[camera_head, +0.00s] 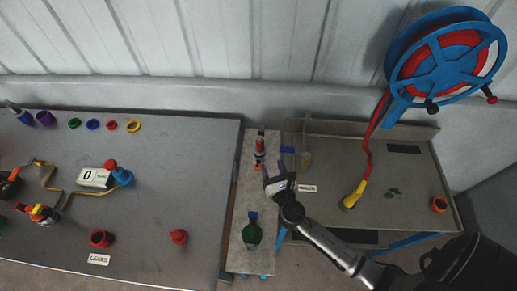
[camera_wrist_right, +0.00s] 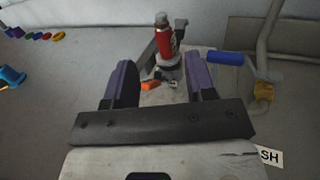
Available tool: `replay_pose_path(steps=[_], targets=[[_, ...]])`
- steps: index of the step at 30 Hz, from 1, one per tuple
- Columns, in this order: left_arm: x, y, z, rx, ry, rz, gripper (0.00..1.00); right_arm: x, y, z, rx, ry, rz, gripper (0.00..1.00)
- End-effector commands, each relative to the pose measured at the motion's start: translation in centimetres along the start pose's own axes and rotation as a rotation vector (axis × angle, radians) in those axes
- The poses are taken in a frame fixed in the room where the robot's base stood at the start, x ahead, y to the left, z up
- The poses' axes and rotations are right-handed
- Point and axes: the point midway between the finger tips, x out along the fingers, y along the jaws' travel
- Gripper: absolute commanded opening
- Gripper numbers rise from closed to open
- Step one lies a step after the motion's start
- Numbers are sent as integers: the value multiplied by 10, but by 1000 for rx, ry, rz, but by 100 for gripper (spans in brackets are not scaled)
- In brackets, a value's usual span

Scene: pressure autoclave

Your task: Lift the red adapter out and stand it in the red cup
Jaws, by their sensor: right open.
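A red cylinder (camera_head: 260,146) with a dark and white lower part stands at the back of the narrow grey bench; it also shows in the right wrist view (camera_wrist_right: 164,40). A red cup-like piece with a dark opening (camera_head: 101,238) stands near the LEAKS label. A smaller red piece (camera_head: 179,237) stands to its right. I cannot tell for sure which red piece is the adapter. My right gripper (camera_head: 274,178) is open and empty, just in front of the red cylinder. In the right wrist view its purple-padded fingers (camera_wrist_right: 160,72) are spread, with the cylinder beyond them. My left gripper is not in view.
A green flask (camera_head: 252,232) stands at the front of the narrow bench. A small orange piece (camera_wrist_right: 151,85) lies by the cylinder's foot. A blue handle (camera_wrist_right: 225,58) is close right of my gripper. The right bench has a yellow nozzle (camera_head: 354,195) and an orange-red cup (camera_head: 439,204).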

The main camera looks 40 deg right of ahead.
Motion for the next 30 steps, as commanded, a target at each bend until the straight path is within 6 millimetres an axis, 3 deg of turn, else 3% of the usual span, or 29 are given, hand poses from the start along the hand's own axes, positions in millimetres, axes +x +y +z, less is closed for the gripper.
replay_pose_path(steps=[12, 23, 30], targets=[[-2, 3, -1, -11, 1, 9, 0, 66, 0, 1, -13, -2, -3, 50], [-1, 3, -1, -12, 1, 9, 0, 88, -1, 0, -11, -1, -3, 50], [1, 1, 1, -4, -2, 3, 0, 119, 0, -4, -12, -2, -3, 50]])
